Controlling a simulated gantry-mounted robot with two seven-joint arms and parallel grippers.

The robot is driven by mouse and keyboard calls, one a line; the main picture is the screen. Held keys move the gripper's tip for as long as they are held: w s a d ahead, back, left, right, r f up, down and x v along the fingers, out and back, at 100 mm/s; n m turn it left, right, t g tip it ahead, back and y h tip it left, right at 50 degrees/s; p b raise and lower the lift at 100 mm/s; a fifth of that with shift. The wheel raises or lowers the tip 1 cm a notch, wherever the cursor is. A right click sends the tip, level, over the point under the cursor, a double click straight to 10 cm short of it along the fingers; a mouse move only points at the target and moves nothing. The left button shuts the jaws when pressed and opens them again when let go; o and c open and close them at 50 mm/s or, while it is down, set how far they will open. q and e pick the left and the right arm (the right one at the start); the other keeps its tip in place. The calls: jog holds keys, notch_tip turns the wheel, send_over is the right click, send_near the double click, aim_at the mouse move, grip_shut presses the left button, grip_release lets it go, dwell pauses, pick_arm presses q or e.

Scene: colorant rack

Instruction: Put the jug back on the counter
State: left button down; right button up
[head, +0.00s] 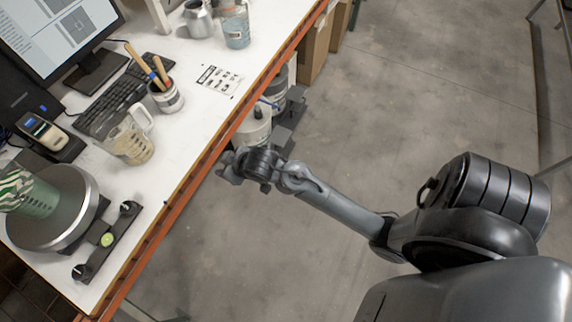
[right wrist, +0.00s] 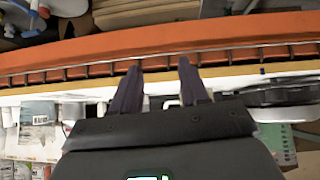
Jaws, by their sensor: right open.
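A clear jug (head: 128,141) with a handle and a beige lower part stands on the white counter (head: 190,130), between the keyboard and the counter's front edge. My right gripper (head: 226,166) is off the front edge of the counter, to the right of the jug and apart from it. In the right wrist view its two dark fingers (right wrist: 158,78) are spread with nothing between them, in front of the orange edge beam (right wrist: 240,32). The jug cannot be made out in the right wrist view. My left gripper is not in view.
A round scale (head: 85,200) with a green striped cup (head: 38,197) stands at the left. A pot of brushes (head: 168,98), a keyboard (head: 118,95) and a label sheet (head: 218,80) lie behind. Cans (head: 253,130) stand below the counter edge. Counter right of the jug is bare.

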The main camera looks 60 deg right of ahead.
jog(key=s+a+f+g, duration=0.2)
jog(key=s+g, duration=0.3)
jog(key=s, duration=1.7)
jog(key=shift+n, duration=0.3)
jog(key=shift+r, duration=0.15)
notch_tip(320, 180, up, 28)
jog(key=f+p, duration=0.1)
jog(key=p, duration=2.7)
notch_tip(320, 180, down, 27)
jog(key=b, duration=2.7)
jog(key=shift+r, duration=0.15)
